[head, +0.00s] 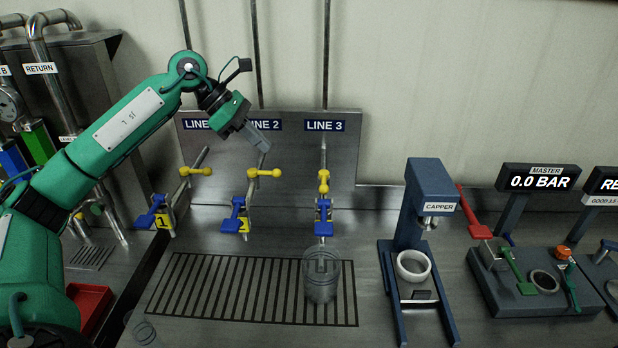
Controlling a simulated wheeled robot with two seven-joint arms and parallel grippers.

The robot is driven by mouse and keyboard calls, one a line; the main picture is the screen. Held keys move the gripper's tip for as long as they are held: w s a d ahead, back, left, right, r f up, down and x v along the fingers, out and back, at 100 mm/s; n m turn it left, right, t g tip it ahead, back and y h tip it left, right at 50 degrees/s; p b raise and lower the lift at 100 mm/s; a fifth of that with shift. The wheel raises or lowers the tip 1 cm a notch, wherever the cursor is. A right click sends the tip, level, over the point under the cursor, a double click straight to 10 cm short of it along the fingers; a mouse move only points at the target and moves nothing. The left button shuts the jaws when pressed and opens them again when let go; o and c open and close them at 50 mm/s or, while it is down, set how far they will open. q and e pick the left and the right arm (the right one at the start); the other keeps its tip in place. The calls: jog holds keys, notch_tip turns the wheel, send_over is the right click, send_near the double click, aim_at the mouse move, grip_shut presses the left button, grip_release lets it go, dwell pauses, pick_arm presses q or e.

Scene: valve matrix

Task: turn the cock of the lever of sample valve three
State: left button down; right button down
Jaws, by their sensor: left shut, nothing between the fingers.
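Sample valve three stands under the LINE 3 sign (325,126). Its yellow lever (323,182) lies along its pipe, while the yellow levers of line 1 (195,171) and line 2 (265,173) lie crosswise. A blue spout lever (323,214) sits below the yellow one on line three. My left gripper (264,146) is shut and empty. It shows in front of the back panel, over the LINE 2 sign, up and left of valve three and apparently apart from it. My right gripper is not in view.
A clear jar (321,276) stands on the drain grate (215,288) below valve three. A blue capper (432,190) stands to the right, then a grey fixture with a red lever (470,212). Bare steel counter lies between the jar and the capper.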

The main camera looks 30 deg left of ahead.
aim_at(324, 181)
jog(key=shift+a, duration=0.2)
